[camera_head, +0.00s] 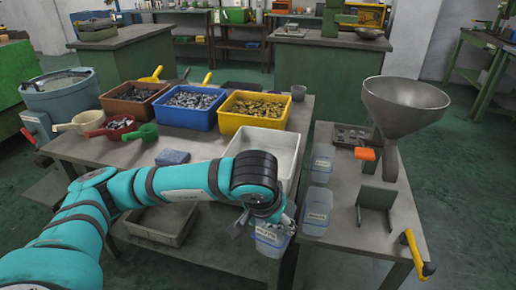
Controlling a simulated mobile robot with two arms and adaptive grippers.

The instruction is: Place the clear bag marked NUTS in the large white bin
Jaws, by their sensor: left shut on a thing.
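The clear bag (271,240), a bluish see-through item with a pale label too small to read, hangs at the front right edge of the left table. My left gripper (266,218) is shut on its upper part, and the fingers hide some of it. The large white bin (287,138) stands behind the gripper on the same table. My left forearm and wrist cover its front left part, and the inside that shows looks empty. My right gripper is not in view.
Two similar clear labelled items (322,160) (315,211) lie on the right table, beside a large metal funnel (404,105). Brown, blue (190,112) and yellow (253,119) bins of metal parts stand behind the white bin. A grey tray (160,228) lies beneath my arm.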

